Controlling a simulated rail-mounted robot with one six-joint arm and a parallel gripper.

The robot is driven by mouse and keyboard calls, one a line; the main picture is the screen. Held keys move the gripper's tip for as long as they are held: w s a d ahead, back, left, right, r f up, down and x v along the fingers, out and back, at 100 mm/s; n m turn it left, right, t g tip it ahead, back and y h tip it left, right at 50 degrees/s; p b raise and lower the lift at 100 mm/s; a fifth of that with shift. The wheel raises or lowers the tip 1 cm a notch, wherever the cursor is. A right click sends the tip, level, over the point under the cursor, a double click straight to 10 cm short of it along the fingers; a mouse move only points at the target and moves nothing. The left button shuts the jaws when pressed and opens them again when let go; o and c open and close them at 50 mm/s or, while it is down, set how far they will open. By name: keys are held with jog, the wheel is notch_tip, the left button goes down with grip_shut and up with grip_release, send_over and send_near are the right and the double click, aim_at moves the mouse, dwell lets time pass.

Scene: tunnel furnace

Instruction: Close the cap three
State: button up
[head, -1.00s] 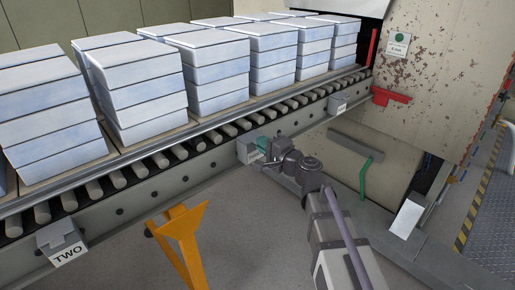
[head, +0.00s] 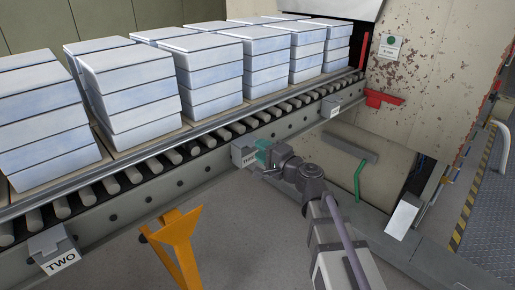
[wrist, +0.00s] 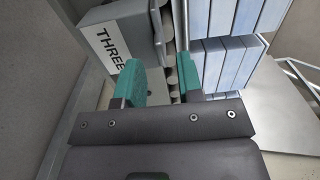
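The grey box labelled THREE (head: 240,155) is fixed to the side rail of the conveyor in the head view. In the wrist view its white label (wrist: 108,46) and grey cap (wrist: 112,12) show at the upper left. I cannot tell how far the cap stands open. My gripper (head: 264,152), with green fingertips, is close beside the right side of this box. In the wrist view my gripper (wrist: 160,82) has its two fingers apart, with nothing clearly between them. The left finger lies very near the label; contact cannot be judged.
Another grey box, labelled TWO (head: 54,252), is on the rail at lower left, and one more (head: 330,106) is farther right. Stacked pale blue blocks (head: 130,85) stand on the rollers. A yellow support (head: 178,240) stands below the rail. A green lever (head: 358,180) is to the right.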

jog(key=v, duration=0.8)
jog(key=shift+s+d, duration=0.25)
jog(key=s+a+f+n+g+h, duration=0.2)
jog(key=s+f+n+g, duration=0.4)
jog(key=f+g, duration=0.25)
jog(key=s+d+f+n+g+h, duration=0.3)
jog(key=s+d+f+g+h, duration=0.2)
jog(key=s+d+f+h, duration=0.35)
notch_tip(320, 180, up, 19)
jog(key=d+h+p, duration=0.1)
jog(key=p, duration=1.8)
jog(key=shift+w+n+h, duration=0.25)
jog(key=shift+n+h, duration=0.05)
jog(key=shift+h, duration=0.05)
